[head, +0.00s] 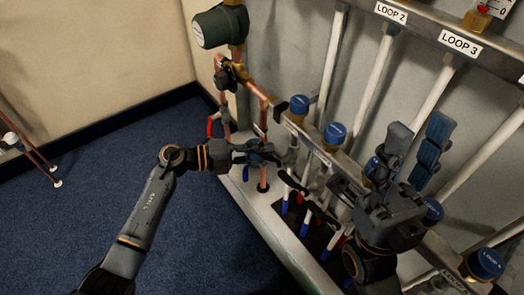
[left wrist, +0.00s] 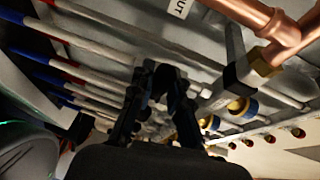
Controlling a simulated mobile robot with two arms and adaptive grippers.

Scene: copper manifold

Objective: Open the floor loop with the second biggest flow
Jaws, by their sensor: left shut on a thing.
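Blue caps sit along the lower manifold bar, including the nearest to the left gripper (head: 299,104), a second (head: 335,132) and one at lower right (head: 486,262). Signs LOOP 2 (head: 391,12) and LOOP 3 (head: 459,43) are on the upper bar. One flow gauge (head: 483,12) with a red marker is cut off at the top. My left gripper (head: 272,152) is shut on a small dark part by the lower bar, mostly hidden by the fingers; they also show in the left wrist view (left wrist: 163,80). My right gripper (head: 418,125) is open, fingers upward, before the manifold.
Copper pipes (head: 264,120), a green pump (head: 220,26) and a red lever (head: 211,127) stand left of the manifold. Black levers (head: 320,212) lie below the bar. White pipes cross between the bars. Blue carpet (head: 90,200) is open at left.

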